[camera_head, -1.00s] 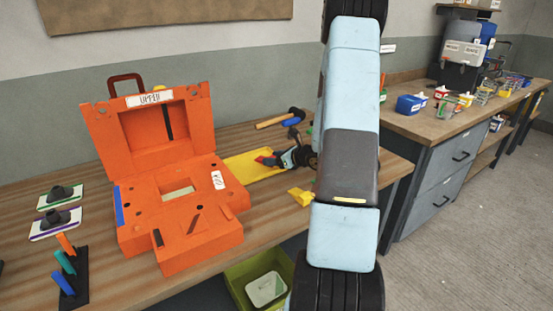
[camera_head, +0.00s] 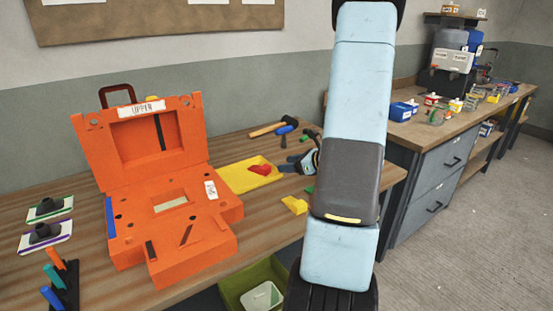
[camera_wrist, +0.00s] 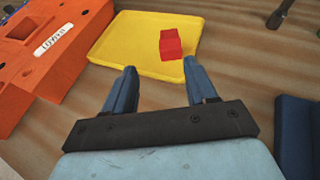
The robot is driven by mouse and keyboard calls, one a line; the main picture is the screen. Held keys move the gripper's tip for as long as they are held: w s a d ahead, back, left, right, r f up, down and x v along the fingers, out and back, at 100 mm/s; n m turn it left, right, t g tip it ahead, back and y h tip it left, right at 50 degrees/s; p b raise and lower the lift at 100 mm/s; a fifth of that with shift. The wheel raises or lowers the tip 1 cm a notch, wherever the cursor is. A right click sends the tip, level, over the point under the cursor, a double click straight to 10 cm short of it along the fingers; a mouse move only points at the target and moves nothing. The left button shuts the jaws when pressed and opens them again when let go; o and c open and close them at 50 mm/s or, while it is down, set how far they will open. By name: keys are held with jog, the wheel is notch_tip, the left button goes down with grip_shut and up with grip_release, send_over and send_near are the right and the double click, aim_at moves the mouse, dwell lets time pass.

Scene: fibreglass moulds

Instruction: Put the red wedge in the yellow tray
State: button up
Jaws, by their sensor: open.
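The red wedge (camera_head: 262,170) lies in the yellow tray (camera_head: 236,180) on the wooden bench, right of the orange mould. In the wrist view the red wedge (camera_wrist: 170,45) rests on the floor of the yellow tray (camera_wrist: 120,45), toward its right side. My gripper (camera_head: 288,163) is just right of the tray, partly hidden behind my arm. In the wrist view my gripper (camera_wrist: 160,75) has its two blue fingers wide apart, with nothing between them. The fingertips point at the tray's near edge, and the wedge lies beyond them, apart from them.
The open orange mould (camera_head: 165,215) stands left of the tray. A yellow piece (camera_head: 294,205) lies in front on the bench. A hammer (camera_head: 272,128) and a blue-handled tool (camera_head: 284,130) lie behind. A green bin (camera_head: 232,291) stands below the bench edge.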

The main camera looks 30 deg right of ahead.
jog(key=s+a+r+n+g+y, duration=0.1)
jog(key=s+a+r+n+g, duration=0.4)
jog(key=a+n, duration=0.4)
jog(key=s+a+r+n+g+y, duration=0.1)
jog(key=s+a+r+n+g, duration=0.1)
jog(key=a+r+n, duration=0.75)
jog(key=s+a+r+n+h, duration=0.3)
jog(key=s+n, duration=0.3)
jog(key=s, duration=0.2)
jog(key=s+a+r+n+h, duration=0.3)
jog(key=s+r+n+h, duration=0.1)
jog(key=s, duration=0.4)
jog(key=shift+r+n+t+h, duration=0.3)
jog(key=shift+r+n+h, duration=0.1)
jog(key=shift+r+n, duration=0.45)
jog(key=shift+f, duration=0.1)
